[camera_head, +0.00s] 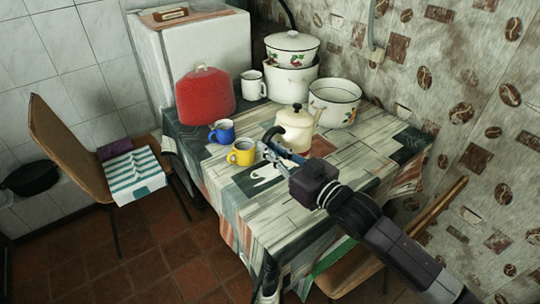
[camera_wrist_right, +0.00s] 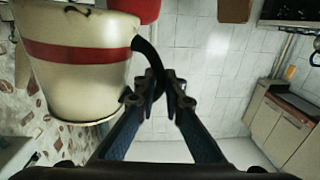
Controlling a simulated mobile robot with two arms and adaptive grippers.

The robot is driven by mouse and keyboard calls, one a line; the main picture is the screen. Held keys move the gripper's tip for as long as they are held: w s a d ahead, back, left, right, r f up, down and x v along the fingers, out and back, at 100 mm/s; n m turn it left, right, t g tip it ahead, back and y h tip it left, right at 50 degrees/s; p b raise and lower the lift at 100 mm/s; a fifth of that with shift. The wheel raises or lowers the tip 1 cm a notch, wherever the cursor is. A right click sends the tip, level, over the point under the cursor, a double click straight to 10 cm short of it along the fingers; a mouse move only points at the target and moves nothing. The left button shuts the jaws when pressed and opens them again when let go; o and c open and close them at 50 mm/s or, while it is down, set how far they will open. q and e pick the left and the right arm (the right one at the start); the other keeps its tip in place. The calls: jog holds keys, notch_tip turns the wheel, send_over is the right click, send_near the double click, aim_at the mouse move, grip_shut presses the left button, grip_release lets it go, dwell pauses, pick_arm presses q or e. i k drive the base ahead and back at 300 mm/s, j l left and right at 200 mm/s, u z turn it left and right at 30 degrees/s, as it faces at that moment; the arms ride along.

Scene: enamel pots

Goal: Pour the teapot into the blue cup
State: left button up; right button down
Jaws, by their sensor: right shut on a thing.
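The cream teapot (camera_head: 297,128) has a dark knob and stands upright at the table's middle, right of the cups; I cannot tell whether its base touches the cloth. In the right wrist view the teapot (camera_wrist_right: 75,75) shows a red band and a black handle (camera_wrist_right: 150,55). My right gripper (camera_head: 272,150) is in front of the teapot. In its wrist view the right gripper (camera_wrist_right: 166,88) is shut on the black handle. The blue cup (camera_head: 222,132) stands upright left of the teapot. My left gripper is out of view.
A yellow cup (camera_head: 242,152) stands between the blue cup and my right gripper. A red domed cover (camera_head: 205,95), a white mug (camera_head: 253,86) and enamel pots (camera_head: 335,103) fill the table's back. The front of the patterned table (camera_head: 270,215) is clear. A chair (camera_head: 75,135) stands left.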

aim_at(221, 134)
jog(key=i+j+u, duration=0.5)
jog(key=i+j, duration=0.2)
jog(key=i, duration=0.05)
